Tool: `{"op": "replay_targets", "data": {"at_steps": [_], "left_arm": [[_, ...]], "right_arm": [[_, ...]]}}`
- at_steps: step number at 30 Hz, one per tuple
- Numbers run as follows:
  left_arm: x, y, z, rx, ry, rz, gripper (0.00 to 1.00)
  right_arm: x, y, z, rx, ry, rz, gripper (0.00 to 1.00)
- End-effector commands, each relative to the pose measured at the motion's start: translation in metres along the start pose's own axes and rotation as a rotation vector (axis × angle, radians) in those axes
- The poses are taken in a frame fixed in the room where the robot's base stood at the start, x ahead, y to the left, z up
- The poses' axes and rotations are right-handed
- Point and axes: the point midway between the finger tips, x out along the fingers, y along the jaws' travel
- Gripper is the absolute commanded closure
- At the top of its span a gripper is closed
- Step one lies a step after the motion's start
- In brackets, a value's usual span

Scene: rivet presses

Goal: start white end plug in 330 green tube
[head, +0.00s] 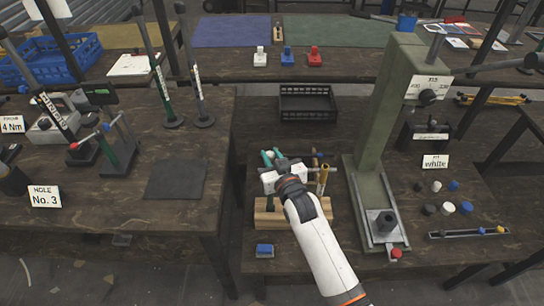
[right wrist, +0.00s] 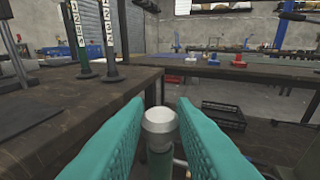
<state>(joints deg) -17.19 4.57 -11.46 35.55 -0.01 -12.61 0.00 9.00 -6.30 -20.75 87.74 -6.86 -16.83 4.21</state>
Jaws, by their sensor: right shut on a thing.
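My right gripper (head: 272,160) is above the wooden tube block (head: 265,216) at the front of the middle bench. In the right wrist view its teal fingers close around a white end plug (right wrist: 160,116), which has a pale flat top and a greyish tapered lower part. A green tube (right wrist: 160,162) stands directly below the plug, in line with it. I cannot tell whether the plug is inside the tube's mouth or only over it. In the head view the gripper hides the plug. My left gripper is not in view.
A green press (head: 372,130) stands just right of my right arm. Several loose plugs (head: 436,186) lie right of it beside a card reading white (head: 435,162). A black crate (head: 306,103) is behind; a blue block (head: 264,250) is in front.

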Motion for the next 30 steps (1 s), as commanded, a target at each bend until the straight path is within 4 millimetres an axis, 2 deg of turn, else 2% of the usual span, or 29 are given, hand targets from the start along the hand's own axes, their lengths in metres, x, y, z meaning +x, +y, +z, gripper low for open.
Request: {"op": "replay_targets", "data": {"at_steps": [2,3,7,15,19,23,30], "left_arm": [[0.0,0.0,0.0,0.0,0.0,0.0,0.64],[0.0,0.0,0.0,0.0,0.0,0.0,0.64],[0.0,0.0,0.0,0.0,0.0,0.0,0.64],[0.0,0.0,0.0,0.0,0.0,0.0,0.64],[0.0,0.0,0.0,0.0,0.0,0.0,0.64],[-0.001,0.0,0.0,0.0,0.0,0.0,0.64],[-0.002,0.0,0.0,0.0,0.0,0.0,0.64]], "right_arm": [[0.0,0.0,-0.004,0.0,0.008,0.0,0.98],[0.0,0.0,-0.004,0.0,0.008,0.0,0.72],[0.0,0.0,-0.003,0.0,0.007,0.0,0.51],[-0.001,0.0,-0.002,0.0,0.005,0.0,0.51],[-0.008,0.0,-0.003,0.0,0.006,0.0,0.51],[-0.028,0.0,-0.003,0.0,0.007,0.0,0.51],[-0.08,0.0,-0.004,0.0,0.008,0.0,0.51]]}}
